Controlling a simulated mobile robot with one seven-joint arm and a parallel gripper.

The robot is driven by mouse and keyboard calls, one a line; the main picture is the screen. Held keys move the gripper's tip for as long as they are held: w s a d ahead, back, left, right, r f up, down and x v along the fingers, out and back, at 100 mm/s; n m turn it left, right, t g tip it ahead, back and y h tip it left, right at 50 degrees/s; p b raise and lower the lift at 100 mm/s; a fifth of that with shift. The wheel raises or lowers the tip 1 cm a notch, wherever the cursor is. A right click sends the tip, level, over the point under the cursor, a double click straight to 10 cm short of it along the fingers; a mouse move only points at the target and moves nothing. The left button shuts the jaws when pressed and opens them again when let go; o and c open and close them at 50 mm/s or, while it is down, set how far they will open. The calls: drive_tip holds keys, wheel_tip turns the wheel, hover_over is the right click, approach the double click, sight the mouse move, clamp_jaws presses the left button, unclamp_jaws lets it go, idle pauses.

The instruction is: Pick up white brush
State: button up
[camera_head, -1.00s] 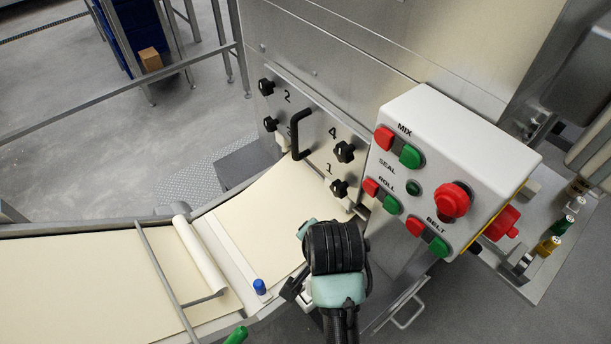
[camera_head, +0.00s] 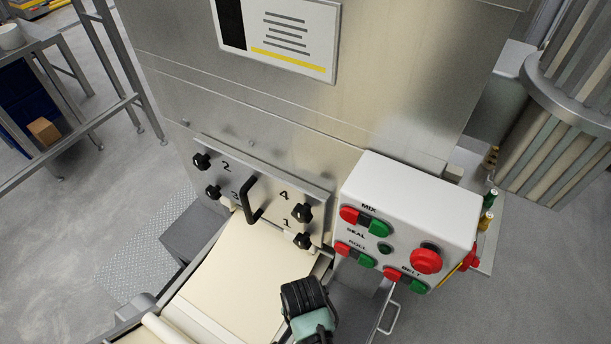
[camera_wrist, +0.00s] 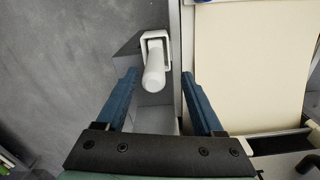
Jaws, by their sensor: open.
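A white rounded handle with a white U-shaped bracket (camera_wrist: 154,66) is in the wrist view; it looks like the white brush, but no bristles show. It lies between the fingertips of my gripper (camera_wrist: 160,76) in the picture, with a gap on both sides. My gripper is open and empty, with its two blue fingers apart. In the head view my gripper (camera_head: 308,302) is at the bottom middle beside the cream dough sheet, its fingers hidden. I cannot make out the brush there.
The dough sheet (camera_head: 235,275) runs from the steel machine (camera_head: 290,110); it also shows in the wrist view (camera_wrist: 250,65). A control box (camera_head: 405,220) with red and green buttons stands close right of my gripper. A grey block (camera_wrist: 155,118) lies below the white handle.

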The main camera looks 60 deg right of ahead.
drive_tip(key=shift+s+f, duration=0.2)
drive_tip(key=shift+f, duration=1.2)
drive_tip(key=shift+s+f, duration=0.2)
drive_tip(key=shift+f, duration=1.2)
clamp_jaws()
